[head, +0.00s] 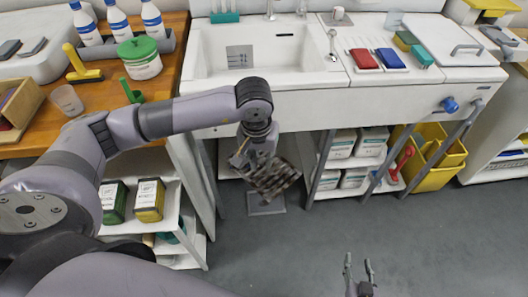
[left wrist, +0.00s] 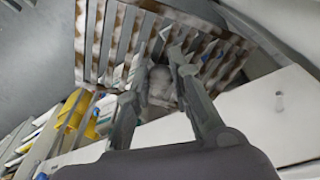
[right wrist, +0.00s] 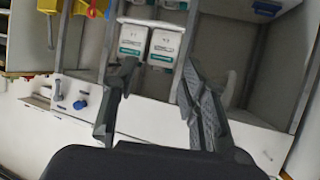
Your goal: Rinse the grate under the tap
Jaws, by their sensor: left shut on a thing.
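The grate (head: 272,181) is a slatted grey piece with brown stains. My left gripper (head: 243,157) is shut on its edge and holds it tilted in the air, in front of the sink and below its rim. The left wrist view shows the grate's slats (left wrist: 110,45) close beyond the fingers (left wrist: 155,75). The white sink (head: 204,62) is behind it, with the tap (head: 270,10) at its back edge; the tap's top is cut off. My right gripper (head: 359,276) is open and empty above the floor; its spread fingers show in the right wrist view (right wrist: 155,95).
Red (head: 363,59) and blue (head: 390,58) items lie right of the basin. Shelves with white containers (head: 340,145) and yellow bins (head: 437,162) are below. The front floor is clear.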

